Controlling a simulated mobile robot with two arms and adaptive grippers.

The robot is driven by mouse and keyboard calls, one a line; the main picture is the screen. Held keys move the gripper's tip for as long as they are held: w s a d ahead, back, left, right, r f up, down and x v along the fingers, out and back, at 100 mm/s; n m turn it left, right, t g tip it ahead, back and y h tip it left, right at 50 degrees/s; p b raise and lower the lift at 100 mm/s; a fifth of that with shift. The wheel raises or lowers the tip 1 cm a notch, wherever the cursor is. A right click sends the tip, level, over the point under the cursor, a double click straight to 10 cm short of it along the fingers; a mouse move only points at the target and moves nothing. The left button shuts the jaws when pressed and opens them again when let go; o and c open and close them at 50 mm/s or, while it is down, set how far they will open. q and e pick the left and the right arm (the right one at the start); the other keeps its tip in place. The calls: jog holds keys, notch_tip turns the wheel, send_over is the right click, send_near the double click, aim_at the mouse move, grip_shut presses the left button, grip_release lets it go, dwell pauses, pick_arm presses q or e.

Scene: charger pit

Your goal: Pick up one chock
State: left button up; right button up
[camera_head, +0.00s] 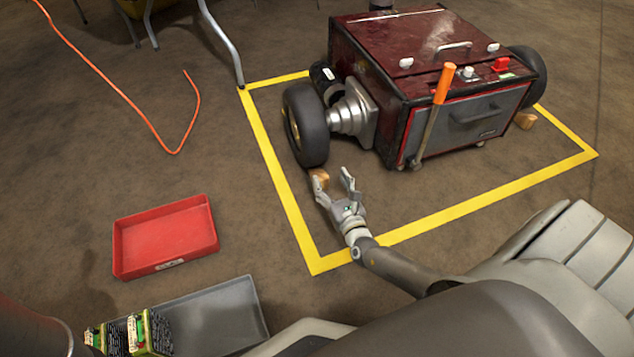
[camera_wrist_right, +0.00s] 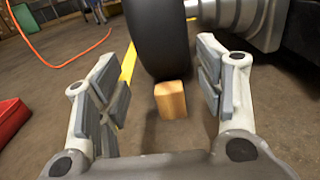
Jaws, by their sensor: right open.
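A wooden chock (camera_head: 319,180) lies on the floor against the front of the left black wheel (camera_head: 306,125) of a dark red wheeled machine (camera_head: 420,60). A second chock (camera_head: 525,120) lies by the machine's right wheel. My right gripper (camera_head: 333,183) is open and close to the first chock. In the right wrist view the chock (camera_wrist_right: 170,100) stands between the open fingers (camera_wrist_right: 160,88), a little beyond them, with the tire (camera_wrist_right: 162,40) right behind it. Nothing is in the fingers. My left gripper is not in view.
Yellow floor tape (camera_head: 275,170) frames the machine. A red tray (camera_head: 165,237) lies empty on the floor at left. A grey tray (camera_head: 225,310) holding dark packs (camera_head: 145,333) is below it. An orange cable (camera_head: 120,105) lies at upper left. An orange-handled lever (camera_head: 445,85) rises from the machine's front.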

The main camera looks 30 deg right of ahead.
aim_at(324, 181)
notch_tip(324, 181, down, 7)
jog(key=b, duration=0.4)
jog(key=shift+r, duration=0.1)
jog(key=shift+b+x, duration=0.65)
jog(key=shift+x, duration=0.25)
jog(key=b+x, duration=0.3)
jog(key=x, duration=0.2)
jog(key=shift+w, duration=0.1)
jog(key=shift+w+d+r, duration=0.1)
jog(key=shift+w, duration=0.15)
jog(key=c, duration=1.2)
jog(key=shift+s+r, duration=0.1)
jog(key=shift+r, duration=0.1)
